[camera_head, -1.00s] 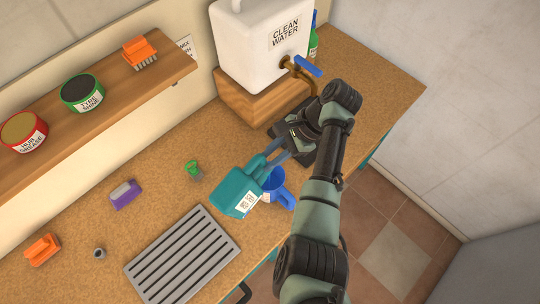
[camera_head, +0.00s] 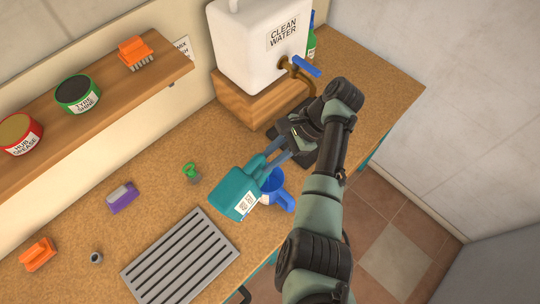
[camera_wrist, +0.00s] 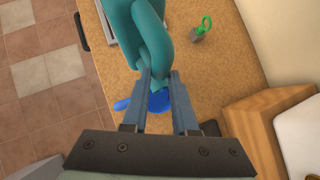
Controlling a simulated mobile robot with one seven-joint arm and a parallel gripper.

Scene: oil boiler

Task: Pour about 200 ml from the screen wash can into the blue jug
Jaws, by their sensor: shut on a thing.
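The teal can (camera_head: 232,192) with a white label is held in the air, tilted, its upper end towards the blue jug. My gripper (camera_head: 267,171) is shut on the can's handle; the handle (camera_wrist: 155,55) also shows between the fingers in the wrist view. The blue jug (camera_head: 283,200) stands on the worktop just right of and below the can, partly hidden by it. Part of the jug (camera_wrist: 160,102) shows beneath my fingers in the wrist view. I cannot see any liquid stream or the level in the jug.
A grey slotted grate (camera_head: 180,258) lies left of the jug. A white clean water tank (camera_head: 258,50) with a tap stands behind on a wooden block (camera_head: 250,100). A green-handled item (camera_head: 191,172), a purple block (camera_head: 122,198) and an orange brush (camera_head: 38,253) lie further left.

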